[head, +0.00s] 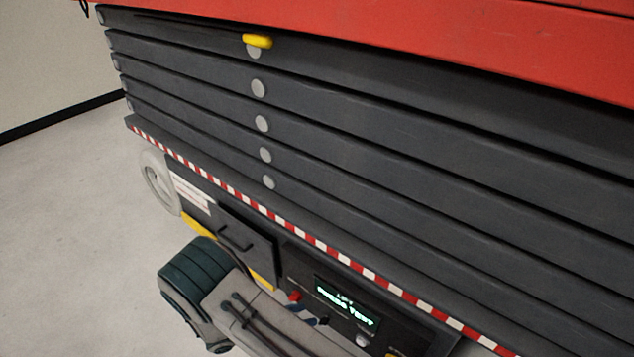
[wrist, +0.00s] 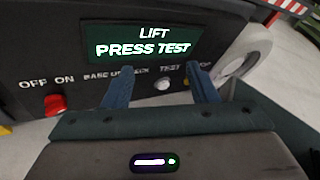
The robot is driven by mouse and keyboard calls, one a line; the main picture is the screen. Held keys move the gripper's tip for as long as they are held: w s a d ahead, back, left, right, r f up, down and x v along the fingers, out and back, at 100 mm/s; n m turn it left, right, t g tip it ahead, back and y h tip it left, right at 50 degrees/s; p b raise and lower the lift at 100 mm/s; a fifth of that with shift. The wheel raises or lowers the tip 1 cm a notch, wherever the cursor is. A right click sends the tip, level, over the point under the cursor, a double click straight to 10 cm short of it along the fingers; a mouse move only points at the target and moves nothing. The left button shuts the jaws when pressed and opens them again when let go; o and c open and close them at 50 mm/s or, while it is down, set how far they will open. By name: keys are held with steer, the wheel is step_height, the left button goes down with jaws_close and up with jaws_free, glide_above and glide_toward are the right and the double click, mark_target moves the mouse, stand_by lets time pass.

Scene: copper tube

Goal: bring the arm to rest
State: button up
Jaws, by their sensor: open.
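My gripper (wrist: 162,70) is open, its two blue fingers apart and pointing at the dark control panel (wrist: 75,72) of a lift. Nothing shows between the fingers except the panel and a white round button (wrist: 162,85). I cannot tell whether the fingertips touch the panel. A lit screen (wrist: 143,42) above the fingers reads "LIFT PRESS TEST"; it also shows in the head view (head: 347,304). My arm (head: 240,310) reaches along the bottom of the head view toward the panel.
A red switch (wrist: 55,104) sits left of the fingers, by "OFF ON". The lift's dark stacked beams (head: 400,150) and red platform (head: 480,35) fill the head view's upper right. A pale wheel (head: 158,182) is at its lower left corner. Open floor (head: 70,220) lies left.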

steer(key=d+r+m+g+y+p, duration=0.2)
steer(key=d+r+m+p, duration=0.25)
steer(key=r, duration=0.65)
steer(key=s+d+r+m+g+y+p, duration=0.1)
steer(key=d+r+m+g+y+p, duration=0.3)
steer(key=r, duration=0.7)
steer(key=d+r+m+g+y+p, duration=0.1)
steer(key=d+r+m+p, duration=0.2)
steer(key=r+m, duration=0.55)
steer(key=s+d+r+m+t+y+p, duration=0.1)
steer(key=s+d+r+m+y+p, duration=0.1)
steer(key=r, duration=0.7)
steer(key=s+d+r+m+t+y+p, duration=0.1)
steer(key=s+r+m+p, duration=0.4)
steer(key=r, duration=0.5)
steer(key=s+d+r+m+t+y+p, duration=0.1)
steer(key=s+d+r+m+y+p, duration=0.2)
steer(key=r+p, duration=0.3)
step_height(320, 180, up, 3)
steer(key=shift+s+d+r+m+t+y, duration=0.15)
steer(key=shift+s+d+m+t+y, duration=0.25)
steer(key=shift+d, duration=0.5)
